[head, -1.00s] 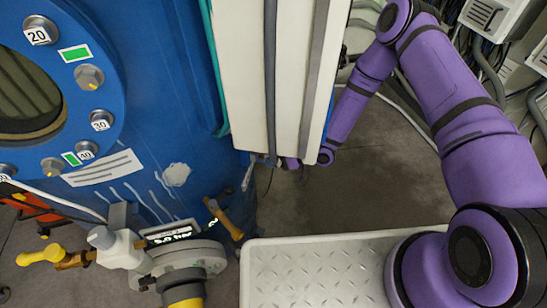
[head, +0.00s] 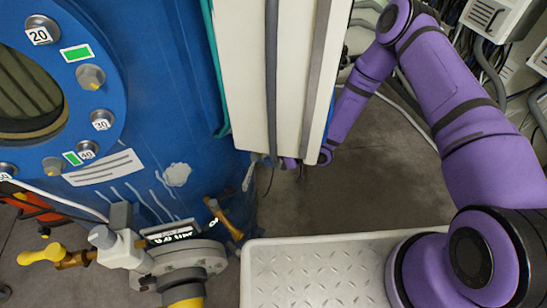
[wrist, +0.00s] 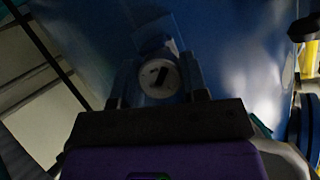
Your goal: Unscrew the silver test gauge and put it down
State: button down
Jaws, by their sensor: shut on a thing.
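In the wrist view, which is dark, my gripper (wrist: 160,88) has its two fingers on either side of a round, pale grey gauge face (wrist: 158,78) with a dark bar-like mark on it. The fingers are shut on this gauge. A blue surface lies behind it. I cannot tell whether the gauge is still on a thread, since its back is hidden. In the head view, my purple arm reaches behind a white panel, and neither my gripper nor the gauge shows there.
A blue vessel (head: 150,110) with numbered knobs stands left. A tall white panel (head: 275,70) blocks the middle. A valve assembly with a display (head: 170,236) and yellow handles sits lower left. A ridged metal platform (head: 310,275) lies in front, with bare floor beyond it.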

jog(key=shift+a, duration=0.2)
jog(key=shift+d, duration=0.2)
jog(key=shift+s+d, duration=0.15)
jog(key=shift+d, duration=0.25)
dwell(0.8)
jog(key=shift+w+a, duration=0.2)
jog(key=shift+a, duration=0.4)
jog(key=shift+w+a, duration=0.15)
jog(key=shift+a, duration=0.4)
jog(key=c, duration=0.6)
grip_release()
jog(key=shift+o, duration=0.2)
jog(key=v, duration=1.1)
